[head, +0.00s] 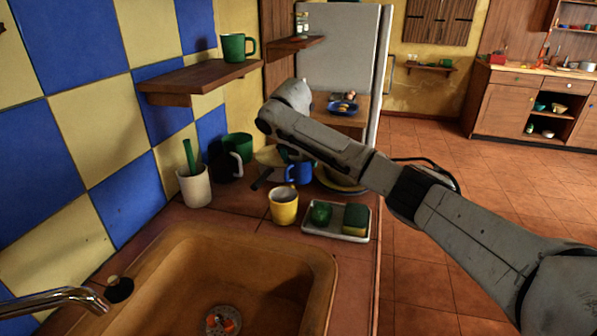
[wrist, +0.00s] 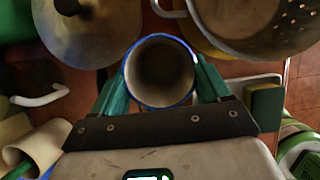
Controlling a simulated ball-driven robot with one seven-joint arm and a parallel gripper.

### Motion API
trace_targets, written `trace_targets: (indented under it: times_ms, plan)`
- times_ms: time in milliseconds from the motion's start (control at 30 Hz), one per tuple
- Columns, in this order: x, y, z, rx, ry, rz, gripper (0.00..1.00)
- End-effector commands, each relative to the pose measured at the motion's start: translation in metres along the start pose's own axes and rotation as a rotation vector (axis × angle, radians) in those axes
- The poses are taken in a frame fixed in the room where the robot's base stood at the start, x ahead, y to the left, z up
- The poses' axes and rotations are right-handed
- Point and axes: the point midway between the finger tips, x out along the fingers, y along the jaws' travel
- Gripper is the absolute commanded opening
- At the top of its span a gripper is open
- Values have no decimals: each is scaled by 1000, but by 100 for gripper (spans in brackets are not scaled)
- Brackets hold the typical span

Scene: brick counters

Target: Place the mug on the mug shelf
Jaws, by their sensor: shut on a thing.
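The blue mug (head: 298,173) stands near the back of the counter, partly hidden by my arm in the head view. In the wrist view I look down into the mug (wrist: 160,70), which appears empty and has a blue rim. My gripper (wrist: 162,82) is shut on it, with one teal finger on each side. In the head view the fingers are mostly hidden behind my arm. I cannot tell whether the mug touches the counter. The wooden mug shelf (head: 185,82) is on the tiled wall, up and left of the mug, and carries a green mug (head: 236,47).
A yellow mug (head: 284,207) and a tray (head: 336,235) with a sponge (head: 355,219) stand in front. A white cup (head: 194,187) with a green utensil, a dark pot (head: 224,163) and a colander (wrist: 250,28) crowd nearby. The sink (head: 215,265) is nearest. The shelf's left part is clear.

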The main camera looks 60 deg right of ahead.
Motion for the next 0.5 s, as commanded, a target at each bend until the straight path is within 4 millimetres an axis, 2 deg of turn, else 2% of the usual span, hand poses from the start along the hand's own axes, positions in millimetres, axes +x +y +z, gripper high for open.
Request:
trace_targets:
  times_ms: [233,500]
  plan:
    - [35,0,-15,-1,0,-2,20]
    - [38,0,-16,0,-1,0,20]
